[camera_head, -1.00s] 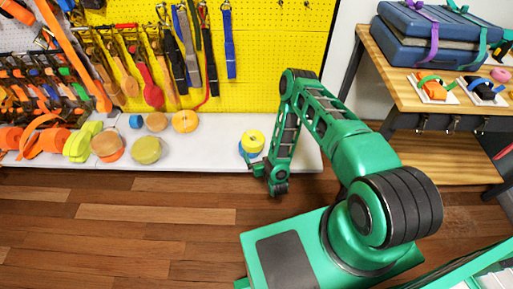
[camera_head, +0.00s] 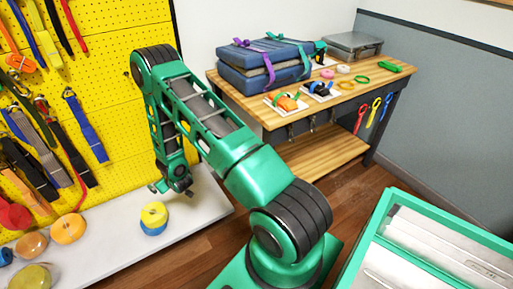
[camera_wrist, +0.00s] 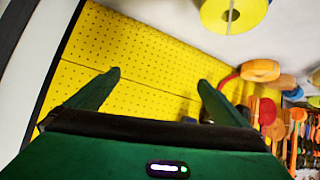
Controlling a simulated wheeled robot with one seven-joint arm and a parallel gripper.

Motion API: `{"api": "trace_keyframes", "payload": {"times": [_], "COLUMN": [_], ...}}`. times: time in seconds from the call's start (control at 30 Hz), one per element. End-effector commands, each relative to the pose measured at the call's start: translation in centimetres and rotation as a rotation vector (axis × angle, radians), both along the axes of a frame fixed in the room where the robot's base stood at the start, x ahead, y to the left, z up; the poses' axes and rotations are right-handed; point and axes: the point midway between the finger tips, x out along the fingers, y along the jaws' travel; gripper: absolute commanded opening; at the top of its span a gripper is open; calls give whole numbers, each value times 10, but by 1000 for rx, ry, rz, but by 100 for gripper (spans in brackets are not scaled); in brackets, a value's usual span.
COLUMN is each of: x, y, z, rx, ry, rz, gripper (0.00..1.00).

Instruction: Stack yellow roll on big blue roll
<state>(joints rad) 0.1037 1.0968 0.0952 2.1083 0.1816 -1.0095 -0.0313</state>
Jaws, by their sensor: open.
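The yellow roll (camera_head: 153,211) sits on top of the big blue roll (camera_head: 153,229) on the pale shelf in the head view. Their edges look roughly in line. My gripper (camera_head: 172,188) is above and slightly right of this stack in the picture, apart from it and empty. In the wrist view my gripper (camera_wrist: 158,80) has its two fingers spread with nothing between them. The yellow roll (camera_wrist: 232,14) is at the top edge of that view, partly cut off, with its centre hole showing. The blue roll is not clearly seen there.
Orange (camera_head: 68,229), tan (camera_head: 31,245) and olive (camera_head: 31,277) rolls lie on the shelf to the left. A yellow pegboard (camera_head: 110,100) with hanging straps stands behind. A wooden table (camera_head: 250,106) with blue cases is at the back. The shelf around the stack is clear.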

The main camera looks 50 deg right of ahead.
Motion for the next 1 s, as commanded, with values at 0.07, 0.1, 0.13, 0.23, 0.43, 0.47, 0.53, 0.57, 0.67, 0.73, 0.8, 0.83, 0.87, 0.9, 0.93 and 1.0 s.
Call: {"api": "trace_keyframes", "payload": {"times": [0.07,0.1,0.13,0.23,0.43,0.47,0.53,0.57,0.67,0.73,0.8,0.83,0.87,0.9,0.93,1.0], "x": [2,1,-1,-10,-41,-47,-64,-71,-98,-120,-142,-153,-163,-177,-188,-215], "y": [-17,-25,-31,-51,-86,-91,-102,-106,-118,-124,-129,-131,-133,-135,-135,-137], "z": [30,42,52,83,147,157,178,187,217,237,256,264,271,281,289,305], "rx": [-15,-20,-25,-36,-45,-45,-41,-39,-27,-16,-1,6,14,26,35,59], "ry": [35,57,74,130,241,257,296,311,365,402,438,455,470,491,506,542], "rz": [-20,-32,-41,-75,-152,-164,-195,-208,-253,-284,-314,-327,-341,-357,-370,-399], "gripper": [100,100,100,100,100,100,100,100,100,100,100,100,100,100,100,100]}}
